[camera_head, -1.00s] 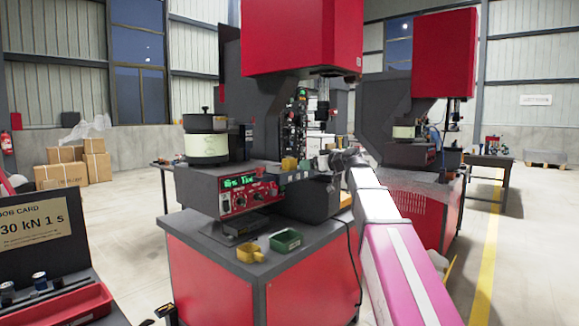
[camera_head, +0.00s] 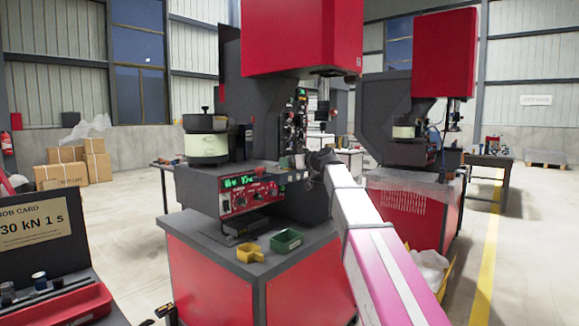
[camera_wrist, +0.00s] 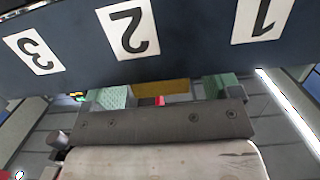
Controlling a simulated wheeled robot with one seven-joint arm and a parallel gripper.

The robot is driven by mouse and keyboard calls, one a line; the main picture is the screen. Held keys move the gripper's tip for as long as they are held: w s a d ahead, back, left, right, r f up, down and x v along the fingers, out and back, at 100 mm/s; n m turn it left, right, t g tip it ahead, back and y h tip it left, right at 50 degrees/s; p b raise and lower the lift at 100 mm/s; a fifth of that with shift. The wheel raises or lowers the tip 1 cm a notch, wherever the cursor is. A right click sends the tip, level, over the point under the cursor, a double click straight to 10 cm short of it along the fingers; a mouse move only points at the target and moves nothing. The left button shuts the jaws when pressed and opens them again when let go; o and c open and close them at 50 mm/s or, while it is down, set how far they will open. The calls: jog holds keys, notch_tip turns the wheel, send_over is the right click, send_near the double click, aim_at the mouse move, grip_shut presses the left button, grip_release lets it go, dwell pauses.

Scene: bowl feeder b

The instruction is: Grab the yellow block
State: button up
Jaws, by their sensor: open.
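A yellow block (camera_wrist: 160,92) shows in the upper middle of the wrist view, between two green pieces (camera_wrist: 110,97) (camera_wrist: 218,86). Its upper part is cut off by a dark panel with upside-down labels 1, 2 and 3 (camera_wrist: 125,28). My gripper (camera_head: 319,158) is small and dark in the head view, at the work area of the near red press, just right of the control box. It is open, and I see nothing held. In the head view I cannot make out the yellow block near the gripper.
A grey bar with screws (camera_wrist: 150,123) and a pale plate (camera_wrist: 165,160) fill the lower wrist view. On the press's bench stand a yellow bin (camera_head: 250,252) and a green bin (camera_head: 287,241). The bowl feeder (camera_head: 206,140) stands left. A second red press (camera_head: 443,55) stands right.

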jog(key=shift+w+a+f, duration=0.1)
jog(key=shift+w+a, duration=0.25)
jog(key=shift+a, duration=0.05)
jog(key=c, duration=1.1)
jog(key=shift+o, duration=0.2)
